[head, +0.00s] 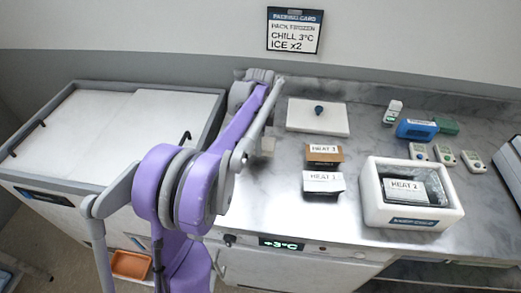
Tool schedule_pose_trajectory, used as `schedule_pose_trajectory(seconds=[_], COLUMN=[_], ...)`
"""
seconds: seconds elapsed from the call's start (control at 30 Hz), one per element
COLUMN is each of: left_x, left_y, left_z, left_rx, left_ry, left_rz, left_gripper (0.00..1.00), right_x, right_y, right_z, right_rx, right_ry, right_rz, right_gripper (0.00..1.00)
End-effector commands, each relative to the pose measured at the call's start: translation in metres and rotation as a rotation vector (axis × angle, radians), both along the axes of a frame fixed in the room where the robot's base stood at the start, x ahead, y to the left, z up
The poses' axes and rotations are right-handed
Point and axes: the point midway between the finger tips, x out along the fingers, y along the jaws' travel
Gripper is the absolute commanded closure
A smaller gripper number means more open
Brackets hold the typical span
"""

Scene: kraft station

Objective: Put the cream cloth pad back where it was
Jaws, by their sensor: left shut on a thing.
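My left arm reaches over the counter, and its forearm hides most of the left gripper (259,138). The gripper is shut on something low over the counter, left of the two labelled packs. A small pale, cream-coloured patch (268,146) shows just right of the forearm. It looks like part of the cream cloth pad; the rest is hidden. I cannot tell whether it touches the counter. My right gripper is not in view.
A white foam box (371,206) holds a HEAT 2 pack (404,189). HEAT 3 (324,153) and HEAT 1 (323,182) packs lie left of it. A white lid (317,117) with a dark knob lies behind. A white-lidded chest (70,130) stands left. Blue (416,129) and green items sit back right.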

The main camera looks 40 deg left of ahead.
Motion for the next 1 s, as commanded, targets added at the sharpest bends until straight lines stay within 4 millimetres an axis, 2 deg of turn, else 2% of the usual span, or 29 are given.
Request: schedule_pose_trajectory(seconds=[0.3, 0.7, 0.73, 0.8, 0.83, 1.0], left_x=[0.000, 0.000, 0.000, 0.000, 0.000, 0.000], left_y=[0.000, 0.000, 0.000, 0.000, 0.000, 0.000], left_z=[-0.038, -0.044, -0.043, -0.042, -0.042, -0.042], left_rx=[0.000, 0.000, 0.000, 0.000, 0.000, 0.000], left_ry=[0.000, 0.001, 0.000, 0.000, 0.000, 0.000], left_rz=[0.000, 0.000, 0.000, 0.000, 0.000, 0.000], left_gripper=[0.79, 0.79, 0.15, 0.03, 0.00, 0.00], right_x=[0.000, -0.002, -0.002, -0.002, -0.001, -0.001], right_y=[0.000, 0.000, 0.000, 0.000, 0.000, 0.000], right_z=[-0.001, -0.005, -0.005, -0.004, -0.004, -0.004], right_rx=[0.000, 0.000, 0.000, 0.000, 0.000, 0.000], right_ry=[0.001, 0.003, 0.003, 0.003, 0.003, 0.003], right_rz=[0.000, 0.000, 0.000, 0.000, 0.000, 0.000], right_gripper=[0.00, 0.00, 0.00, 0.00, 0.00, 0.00])
